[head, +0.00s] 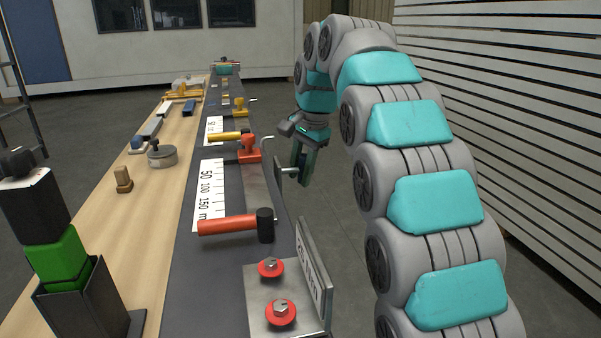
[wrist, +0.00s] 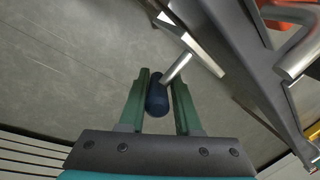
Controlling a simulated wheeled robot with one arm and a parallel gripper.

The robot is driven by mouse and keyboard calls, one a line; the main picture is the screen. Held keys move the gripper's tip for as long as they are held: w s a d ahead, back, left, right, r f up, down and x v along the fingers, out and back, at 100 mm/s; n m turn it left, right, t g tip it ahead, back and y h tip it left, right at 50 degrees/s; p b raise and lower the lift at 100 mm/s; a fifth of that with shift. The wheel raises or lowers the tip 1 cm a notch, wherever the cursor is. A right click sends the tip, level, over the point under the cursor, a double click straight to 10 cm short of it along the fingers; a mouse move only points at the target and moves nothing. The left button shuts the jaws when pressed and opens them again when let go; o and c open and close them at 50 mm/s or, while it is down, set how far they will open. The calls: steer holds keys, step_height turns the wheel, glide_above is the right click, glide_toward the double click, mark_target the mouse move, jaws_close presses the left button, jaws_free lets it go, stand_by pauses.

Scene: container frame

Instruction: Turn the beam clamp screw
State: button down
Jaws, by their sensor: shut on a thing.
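The beam clamp screw shows in the wrist view as a dark blue rounded knob (wrist: 157,96) on a silver shaft (wrist: 177,67). The shaft runs up and right to a metal clamp piece (wrist: 192,42) at the edge of the dark beam (wrist: 245,60). My gripper (wrist: 160,76) is shut on the knob, with one green finger on each side of it. In the head view my gripper (head: 302,168) hangs beside the right edge of the beam, next to an upright grey plate (head: 280,174). The knob is mostly hidden there by the fingers.
A bracket with red-washered bolts (head: 254,293) stands in front. Slatted panels (head: 510,110) line the right side. Open floor lies right of the beam.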

steer(key=shift+s+d+f, duration=0.1)
steer(key=shift+d+f, duration=0.05)
steer(key=shift+f, duration=0.05)
